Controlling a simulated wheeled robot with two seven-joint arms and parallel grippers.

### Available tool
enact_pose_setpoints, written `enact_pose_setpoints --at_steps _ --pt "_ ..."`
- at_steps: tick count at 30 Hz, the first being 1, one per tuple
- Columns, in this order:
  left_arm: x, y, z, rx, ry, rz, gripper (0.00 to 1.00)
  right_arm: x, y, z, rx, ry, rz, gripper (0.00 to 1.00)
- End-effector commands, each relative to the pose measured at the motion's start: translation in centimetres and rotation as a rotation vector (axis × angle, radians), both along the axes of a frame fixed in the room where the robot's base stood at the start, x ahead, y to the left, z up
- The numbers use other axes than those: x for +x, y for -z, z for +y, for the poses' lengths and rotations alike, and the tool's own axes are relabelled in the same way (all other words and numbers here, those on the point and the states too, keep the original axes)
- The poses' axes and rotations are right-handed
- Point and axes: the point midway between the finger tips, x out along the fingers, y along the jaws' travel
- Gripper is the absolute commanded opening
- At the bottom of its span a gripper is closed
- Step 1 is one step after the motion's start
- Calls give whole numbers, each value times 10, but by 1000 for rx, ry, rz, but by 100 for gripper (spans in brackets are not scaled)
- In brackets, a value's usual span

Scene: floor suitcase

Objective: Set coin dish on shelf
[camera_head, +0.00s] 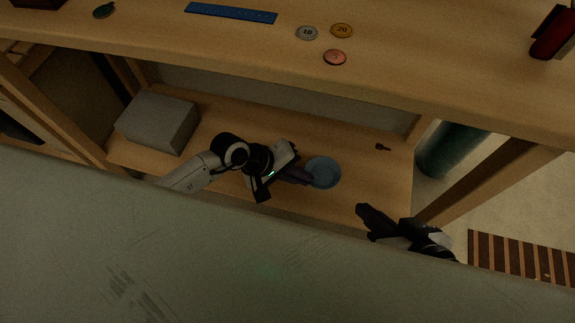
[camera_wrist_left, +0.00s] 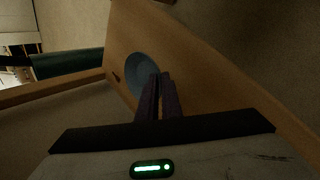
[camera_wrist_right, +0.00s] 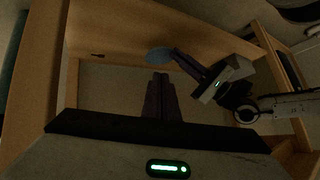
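The coin dish (camera_head: 323,172) is a round blue-grey dish at the lower wooden shelf (camera_head: 240,128), right of its middle. I cannot tell whether it rests on the board or is just above it. My left gripper (camera_head: 308,178) reaches in from the left, its narrow fingers closed at the dish's near-left rim. The dish also shows in the left wrist view (camera_wrist_left: 138,70), partly behind the fingertips, and in the right wrist view (camera_wrist_right: 158,55). My right gripper (camera_head: 362,210) is in front of the shelf, right of the dish, with its fingers together and empty.
A grey box (camera_head: 158,121) stands at the shelf's left end. A small dark item (camera_head: 382,147) lies at the right. Above, the tabletop holds coins (camera_head: 335,57), a blue ruler (camera_head: 230,13) and a red item (camera_head: 553,35). A wooden post (camera_head: 490,180) stands at the right.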

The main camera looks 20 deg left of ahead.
Motion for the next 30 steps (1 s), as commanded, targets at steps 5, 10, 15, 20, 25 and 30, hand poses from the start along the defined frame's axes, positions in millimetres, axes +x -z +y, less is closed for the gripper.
enact_pose_setpoints --at_steps 5,10,15,20,25,30 --pt "1 29 -1 -2 -2 0 0 2 -6 7 48 -1 -34 0" --pt "1 41 0 -1 -2 0 0 3 -11 10 71 -1 -50 0" --pt "1 67 0 -2 -3 0 0 5 -19 16 116 -1 -82 0" --pt "1 68 0 -1 -1 -2 0 5 -28 18 133 -1 -94 0" --pt "1 69 0 0 0 -2 0 5 -27 18 132 -2 -94 0" --pt "1 70 0 1 -1 -1 13 5 -27 18 133 -2 -94 0"
